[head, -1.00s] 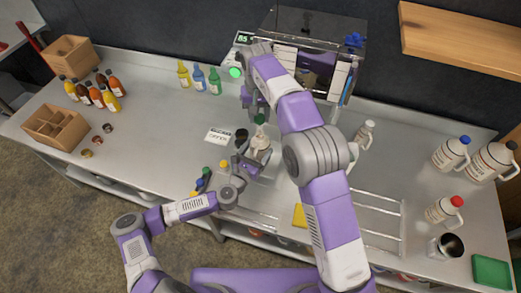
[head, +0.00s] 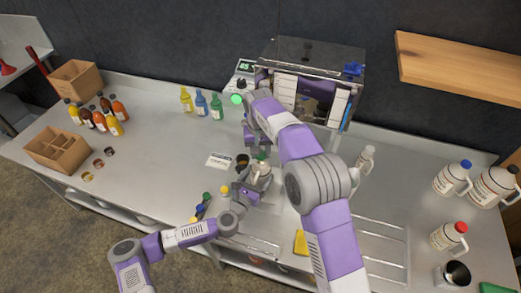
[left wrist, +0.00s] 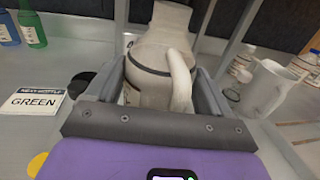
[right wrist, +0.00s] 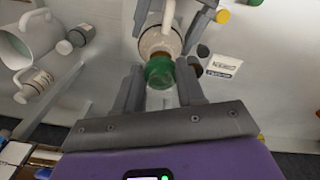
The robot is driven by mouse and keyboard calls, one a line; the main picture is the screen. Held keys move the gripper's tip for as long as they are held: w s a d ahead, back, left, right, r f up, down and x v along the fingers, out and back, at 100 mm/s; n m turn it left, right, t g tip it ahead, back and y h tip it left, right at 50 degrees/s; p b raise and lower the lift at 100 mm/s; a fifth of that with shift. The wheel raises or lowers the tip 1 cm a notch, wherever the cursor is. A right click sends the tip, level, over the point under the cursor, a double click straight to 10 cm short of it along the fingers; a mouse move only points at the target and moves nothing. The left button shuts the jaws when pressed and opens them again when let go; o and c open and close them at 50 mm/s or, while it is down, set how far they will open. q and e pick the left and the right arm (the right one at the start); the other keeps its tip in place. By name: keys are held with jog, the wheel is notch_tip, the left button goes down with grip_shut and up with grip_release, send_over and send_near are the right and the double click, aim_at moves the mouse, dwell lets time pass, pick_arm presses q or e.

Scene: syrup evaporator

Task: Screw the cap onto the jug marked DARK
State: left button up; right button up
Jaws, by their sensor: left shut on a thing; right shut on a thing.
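A pale jug (head: 264,175) with a handle stands at the middle of the counter. My left gripper (head: 250,188) is shut around its body; the left wrist view shows the jug (left wrist: 160,57) between the fingers. No DARK marking is readable on it. My right gripper (right wrist: 160,78) is shut on a green cap (right wrist: 158,72). The cap is over the jug's mouth, with a brown neck showing just beyond it. In the head view the cap (head: 262,157) is at the jug's top. I cannot tell whether the threads are engaged.
A card reading GREEN (left wrist: 35,101) and a dark round container (head: 242,161) are left of the jug. A yellow cap (head: 224,190) lies nearby. A clear-fronted machine (head: 308,85) stands behind. Other jugs (head: 452,178) are at the right.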

aim_at(261, 155)
jog(key=shift+f, duration=0.1)
jog(key=shift+f, duration=0.8)
jog(key=shift+f, duration=0.6)
